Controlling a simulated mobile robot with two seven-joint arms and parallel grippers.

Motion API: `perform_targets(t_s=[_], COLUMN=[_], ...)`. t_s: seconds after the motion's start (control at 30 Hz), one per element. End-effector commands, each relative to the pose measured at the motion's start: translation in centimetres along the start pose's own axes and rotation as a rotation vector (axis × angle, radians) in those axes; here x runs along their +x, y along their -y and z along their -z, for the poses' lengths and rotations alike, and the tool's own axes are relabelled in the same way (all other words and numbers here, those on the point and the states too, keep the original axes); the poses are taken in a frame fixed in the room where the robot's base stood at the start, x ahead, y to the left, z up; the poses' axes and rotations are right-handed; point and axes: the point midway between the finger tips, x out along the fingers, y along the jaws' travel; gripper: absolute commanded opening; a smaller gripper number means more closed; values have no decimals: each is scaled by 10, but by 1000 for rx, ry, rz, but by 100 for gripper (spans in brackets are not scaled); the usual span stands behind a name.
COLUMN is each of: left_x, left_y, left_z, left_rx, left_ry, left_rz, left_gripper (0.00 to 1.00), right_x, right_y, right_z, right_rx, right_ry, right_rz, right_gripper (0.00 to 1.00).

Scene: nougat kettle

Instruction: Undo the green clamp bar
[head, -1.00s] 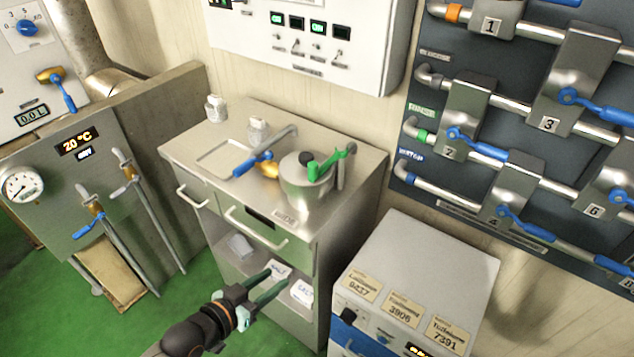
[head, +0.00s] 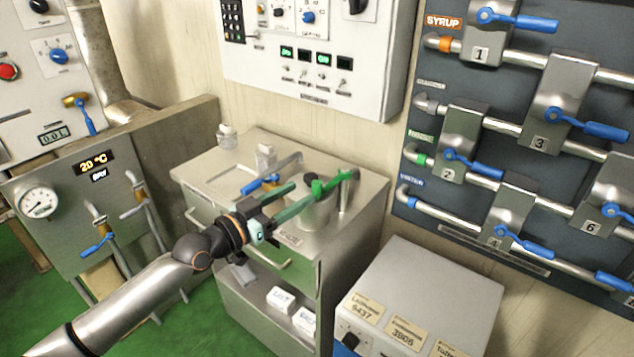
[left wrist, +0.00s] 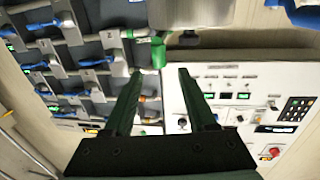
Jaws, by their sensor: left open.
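The green clamp bar (head: 335,182) lies across the top of the metal kettle (head: 316,214), beside its dark knob. Its far end reaches an upright metal post (head: 347,192). My left gripper (head: 304,194) is open, with its two green fingers pointing at the kettle top and partly covering the kettle. In the left wrist view green parts of the bar (left wrist: 158,52) show just beyond and between the open fingertips (left wrist: 160,71). I see nothing held between the fingers, and cannot tell whether they touch the bar. My right gripper is not in view.
A white control box (head: 345,85) hangs behind. Valve pipes (head: 500,165) are to the right. A grey box (head: 440,290) stands at front right.

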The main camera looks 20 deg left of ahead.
Motion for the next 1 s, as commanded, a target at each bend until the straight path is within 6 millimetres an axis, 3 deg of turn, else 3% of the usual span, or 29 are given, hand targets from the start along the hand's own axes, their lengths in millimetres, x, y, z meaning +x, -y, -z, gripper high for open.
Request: perform_targets(t_s=[0.1,0.33,0.77,1.0], left_x=[24,55,65,65], left_y=[0,0,0,0], left_z=[1,0,-1,-1], left_rx=[-2,-1,0,0], left_ry=[-2,0,2,2], left_rz=[0,0,-1,0], left_gripper=[57,57,57,32], right_x=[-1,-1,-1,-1], right_y=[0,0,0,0], right_z=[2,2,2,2], right_rx=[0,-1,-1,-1], right_ry=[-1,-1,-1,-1], right_rz=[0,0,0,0], right_gripper=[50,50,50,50])
